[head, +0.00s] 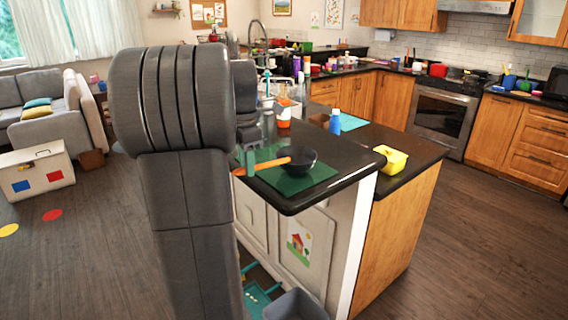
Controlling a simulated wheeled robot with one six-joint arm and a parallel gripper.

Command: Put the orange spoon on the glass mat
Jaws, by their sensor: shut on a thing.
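The orange spoon (268,165) shows as an orange handle slanting over the dark green mat (290,183) at the corner of the dark counter. Its right end meets a black bowl-shaped piece (301,159); I cannot tell whether that is part of the spoon. My gripper (246,162), with teal fingertips, is shut on the handle near its left end. My arm hides part of the gripper and the counter's left side. I cannot tell whether the spoon touches the mat. A light teal mat (352,121) lies farther back; which one is the glass mat is unclear.
A yellow container (391,159) stands on the right part of the counter. A blue bottle (335,123) and an orange container (283,123) stand behind the green mat. The counter's front edge (330,198) is close. The floor at right is clear.

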